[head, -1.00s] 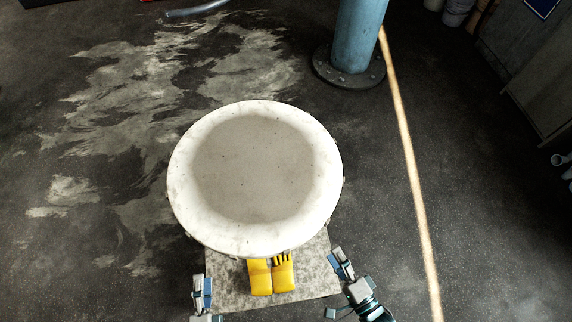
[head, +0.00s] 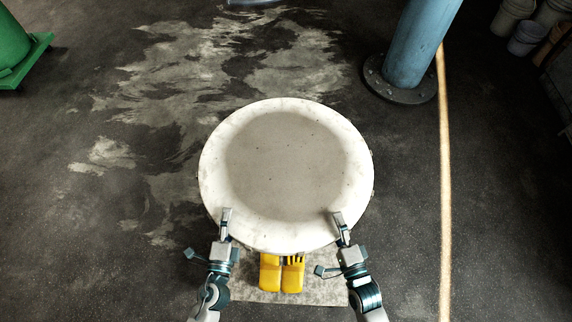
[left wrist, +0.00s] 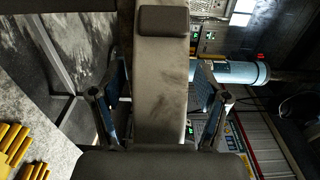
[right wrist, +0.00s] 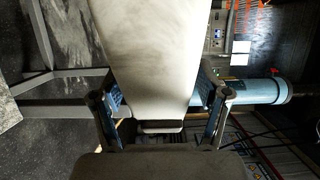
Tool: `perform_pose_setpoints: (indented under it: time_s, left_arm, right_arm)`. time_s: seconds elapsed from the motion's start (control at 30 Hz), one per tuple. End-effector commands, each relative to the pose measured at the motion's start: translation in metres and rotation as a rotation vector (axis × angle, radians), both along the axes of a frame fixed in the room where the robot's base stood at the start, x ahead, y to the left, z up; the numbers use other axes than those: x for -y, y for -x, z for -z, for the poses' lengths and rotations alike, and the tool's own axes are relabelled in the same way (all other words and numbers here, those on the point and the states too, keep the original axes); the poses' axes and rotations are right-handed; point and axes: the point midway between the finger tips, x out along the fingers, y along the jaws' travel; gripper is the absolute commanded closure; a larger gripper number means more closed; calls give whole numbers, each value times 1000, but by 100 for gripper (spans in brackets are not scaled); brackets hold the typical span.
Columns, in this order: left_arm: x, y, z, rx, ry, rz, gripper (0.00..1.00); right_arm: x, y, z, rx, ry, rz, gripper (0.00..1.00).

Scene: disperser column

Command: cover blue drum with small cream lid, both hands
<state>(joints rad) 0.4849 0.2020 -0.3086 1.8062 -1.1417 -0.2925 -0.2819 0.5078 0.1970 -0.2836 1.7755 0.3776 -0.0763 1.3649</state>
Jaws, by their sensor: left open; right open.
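The round cream lid (head: 285,170), with a greyer middle, lies flat in the centre of the head view. My left gripper (head: 226,214) is open at its near left rim. My right gripper (head: 339,219) is open at its near right rim. In the left wrist view the lid's pale edge (left wrist: 160,85) runs between the open fingers, with gaps on both sides. In the right wrist view the lid (right wrist: 155,50) also reaches between the open fingers. I cannot make out a blue drum for certain; a curved blue-grey piece is cut off at the head view's top edge.
A blue column (head: 420,45) on a bolted base stands at upper right. A green drum (head: 10,40) is at upper left. The stained floor (head: 110,220) to the left is open.

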Motion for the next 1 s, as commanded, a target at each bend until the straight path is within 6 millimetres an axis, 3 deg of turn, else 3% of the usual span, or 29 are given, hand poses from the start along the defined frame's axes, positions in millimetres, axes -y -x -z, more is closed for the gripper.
perform_pose_setpoints:
  time_s: [0.2, 0.5, 0.87, 1.0]
  left_arm:
    - [-2, 0, 1, 0, 5, 0, 25]
    - [-2, 0, 2, -2, 4, -1, 100]
    - [-2, 0, 0, 1, 4, -1, 100]
    - [-2, -2, -10, 12, 3, 0, 100]
  right_arm:
    - [-2, 0, 0, 0, 3, 0, 25]
    - [-2, 0, 0, -1, 3, -1, 100]
    - [-2, 0, -3, 5, 2, 0, 100]
    - [-2, -2, -13, 15, 2, 0, 100]
